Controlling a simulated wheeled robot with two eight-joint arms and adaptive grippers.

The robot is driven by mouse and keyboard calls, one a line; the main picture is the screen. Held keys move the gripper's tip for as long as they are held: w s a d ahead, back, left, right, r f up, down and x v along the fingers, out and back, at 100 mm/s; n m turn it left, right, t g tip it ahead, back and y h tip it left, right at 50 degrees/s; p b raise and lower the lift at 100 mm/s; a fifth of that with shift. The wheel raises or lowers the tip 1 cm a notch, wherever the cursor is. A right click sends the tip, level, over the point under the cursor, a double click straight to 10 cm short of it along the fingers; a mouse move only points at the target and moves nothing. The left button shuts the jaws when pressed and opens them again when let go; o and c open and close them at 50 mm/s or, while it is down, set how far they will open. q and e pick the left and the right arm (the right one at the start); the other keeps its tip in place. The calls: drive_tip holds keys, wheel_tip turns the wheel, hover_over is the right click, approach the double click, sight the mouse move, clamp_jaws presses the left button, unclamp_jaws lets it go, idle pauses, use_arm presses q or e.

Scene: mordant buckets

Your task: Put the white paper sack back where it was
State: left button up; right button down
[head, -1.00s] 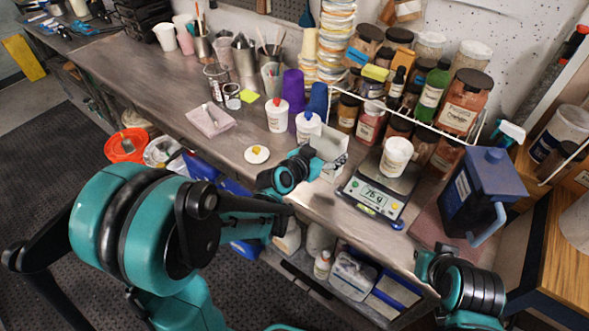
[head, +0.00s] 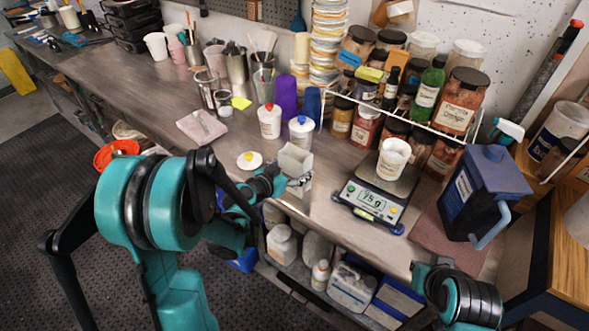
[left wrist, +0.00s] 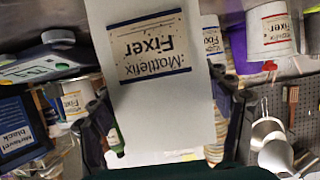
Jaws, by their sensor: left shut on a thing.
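The white paper sack (head: 295,158) is upright with its top open, near the front edge of the bench, left of the scale. My left gripper (head: 282,184) is shut on it from the front left. In the left wrist view the sack (left wrist: 160,110) fills the middle between my fingers, its "Mattefix Fixer" label upside down. I cannot tell whether its base touches the bench. My right gripper (head: 428,270) is low at the right, by the bench's front edge; its fingers are not clear enough to judge.
The scale (head: 368,203) with a white tub (head: 393,158) on it stands right of the sack. Two white bottles, red-capped (head: 269,122) and blue-capped (head: 301,132), stand behind it. A round white lid (head: 249,160) lies to its left. A blue jug (head: 485,190) stands far right.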

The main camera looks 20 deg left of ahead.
use_arm(q)
drive_tip(key=shift+f, duration=0.15)
drive_tip(key=o, duration=1.4)
drive_tip(key=shift+r, duration=0.2)
drive_tip(key=s+r+n+g+y+p, duration=0.1)
drive_tip(key=s+r+g, duration=0.1)
drive_tip(key=s, duration=0.6)
drive_tip(key=s+r+n+g+y, duration=0.1)
drive_tip(key=s+r+g+y, duration=0.1)
drive_tip(key=s, duration=0.7)
drive_tip(key=s+r+n+g+y+p, duration=0.1)
drive_tip(key=s+r+n+g, duration=0.1)
drive_tip(key=s, duration=0.6)
drive_tip(key=shift+s+r+y+p, duration=0.35)
drive_tip(key=shift+r+y, duration=0.05)
drive_tip(key=shift+r, duration=0.2)
